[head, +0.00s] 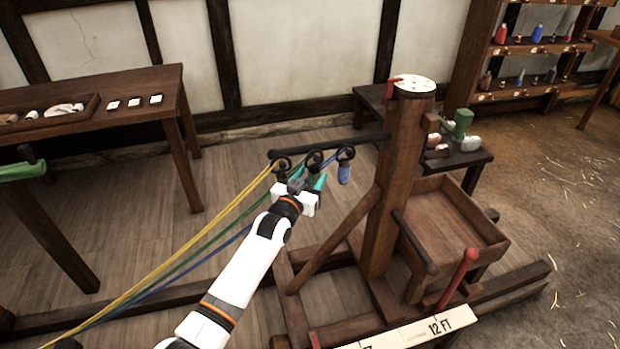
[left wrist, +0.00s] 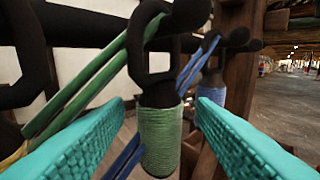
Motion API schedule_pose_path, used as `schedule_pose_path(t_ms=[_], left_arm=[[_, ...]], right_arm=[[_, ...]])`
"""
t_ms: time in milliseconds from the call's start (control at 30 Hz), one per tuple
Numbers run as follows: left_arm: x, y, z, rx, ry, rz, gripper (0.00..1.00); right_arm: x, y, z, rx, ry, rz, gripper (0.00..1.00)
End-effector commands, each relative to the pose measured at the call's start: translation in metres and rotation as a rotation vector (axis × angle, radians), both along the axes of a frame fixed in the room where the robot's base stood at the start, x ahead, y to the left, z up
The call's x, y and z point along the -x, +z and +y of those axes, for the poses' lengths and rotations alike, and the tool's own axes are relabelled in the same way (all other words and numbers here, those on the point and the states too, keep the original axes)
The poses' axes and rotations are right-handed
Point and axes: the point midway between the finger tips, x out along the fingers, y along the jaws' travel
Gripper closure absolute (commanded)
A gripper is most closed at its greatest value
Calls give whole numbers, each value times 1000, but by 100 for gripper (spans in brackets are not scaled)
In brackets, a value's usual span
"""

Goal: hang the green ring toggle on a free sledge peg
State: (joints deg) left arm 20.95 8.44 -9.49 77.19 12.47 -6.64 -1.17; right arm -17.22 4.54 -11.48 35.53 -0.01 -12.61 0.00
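The green ring toggle is a green cord-wrapped cylinder (left wrist: 160,140) below a black ring (left wrist: 148,55), with green rope at the ring. In the wrist view the ring is up at a black peg with a round knob (left wrist: 190,12); its seating is hard to tell. In the head view the ring (head: 314,159) is at the middle of the sledge's dark crossbar (head: 325,146). My left gripper (head: 308,184) is open, its teal fingers on either side of the green toggle, with gaps visible. The toggle is mostly hidden by the gripper in the head view. My right gripper is out of view.
A blue toggle (head: 344,173) hangs at the right peg, and a ring with yellow rope (head: 281,164) is at the left one. Ropes run down to the lower left. The wooden sledge post (head: 396,190) and box (head: 450,220) stand to the right.

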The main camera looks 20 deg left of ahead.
Motion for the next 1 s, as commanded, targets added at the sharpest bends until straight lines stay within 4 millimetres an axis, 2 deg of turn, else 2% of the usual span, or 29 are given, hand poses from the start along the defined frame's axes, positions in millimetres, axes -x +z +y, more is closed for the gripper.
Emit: schedule_pose_path(t_ms=[367, 467, 800, 1000], left_arm=[[5, -1, 1, 0, 0, 2, 46], [17, -2, 2, 0, 0, 2, 46], [88, -2, 11, -1, 0, 3, 46], [113, -1, 15, 0, 0, 1, 46]], right_arm=[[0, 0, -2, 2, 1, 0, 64], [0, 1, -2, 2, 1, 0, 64], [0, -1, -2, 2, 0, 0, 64], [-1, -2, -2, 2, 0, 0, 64]])
